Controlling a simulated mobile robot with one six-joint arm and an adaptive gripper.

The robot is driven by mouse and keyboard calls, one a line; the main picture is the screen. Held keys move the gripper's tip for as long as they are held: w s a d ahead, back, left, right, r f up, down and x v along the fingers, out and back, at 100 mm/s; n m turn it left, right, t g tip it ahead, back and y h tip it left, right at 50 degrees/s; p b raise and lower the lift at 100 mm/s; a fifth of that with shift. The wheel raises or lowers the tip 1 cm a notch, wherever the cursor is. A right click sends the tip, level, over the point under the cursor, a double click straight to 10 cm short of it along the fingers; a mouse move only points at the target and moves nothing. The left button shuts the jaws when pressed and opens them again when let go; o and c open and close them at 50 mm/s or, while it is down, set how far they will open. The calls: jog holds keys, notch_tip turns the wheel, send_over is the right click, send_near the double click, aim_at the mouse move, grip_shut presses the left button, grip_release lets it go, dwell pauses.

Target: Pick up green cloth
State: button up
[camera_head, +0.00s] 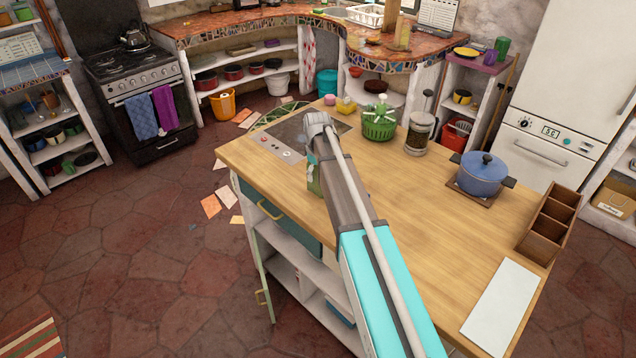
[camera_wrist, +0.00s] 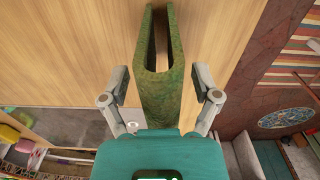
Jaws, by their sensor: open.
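The green cloth (camera_wrist: 161,100) shows in the wrist view as a mottled dark green piece, open at its far end in a narrow U with wood showing between its two sides. My gripper (camera_wrist: 163,88) is open, with one finger on each side of the cloth and visible gaps between. In the head view a small green patch, likely the same cloth (camera_head: 314,180), shows near the left edge of the counter, mostly hidden by my arm. My gripper is largely hidden behind my arm there too.
The wooden counter (camera_head: 440,230) holds a hob (camera_head: 292,140), a green basket (camera_head: 379,122), a glass jar (camera_head: 420,132), a blue pot (camera_head: 482,172), a wooden box (camera_head: 549,222) and a white board (camera_head: 500,305). A cabinet door (camera_head: 258,262) stands open below the counter's left side.

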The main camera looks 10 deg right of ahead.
jog(key=shift+f, duration=0.2)
dwell(0.5)
grip_shut()
